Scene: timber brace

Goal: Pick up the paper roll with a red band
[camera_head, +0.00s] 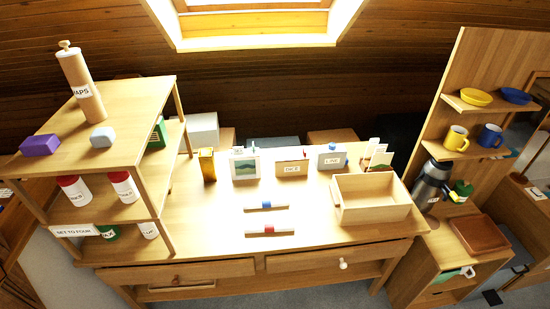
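A white paper roll with a red band (269,229) lies on the desk top near its front edge, left to right across the desk. A similar white roll with a blue band (266,206) lies just behind it, apart from it. The wooden desk (330,232) bears both rolls. Neither of my grippers can be made out in the head view.
An open wooden box (375,211) stands on the desk right of the rolls. A shelf unit (156,165) stands on the left side. A yellow box (207,165), a picture (245,167) and small labelled boxes line the back. The desk around the rolls is clear.

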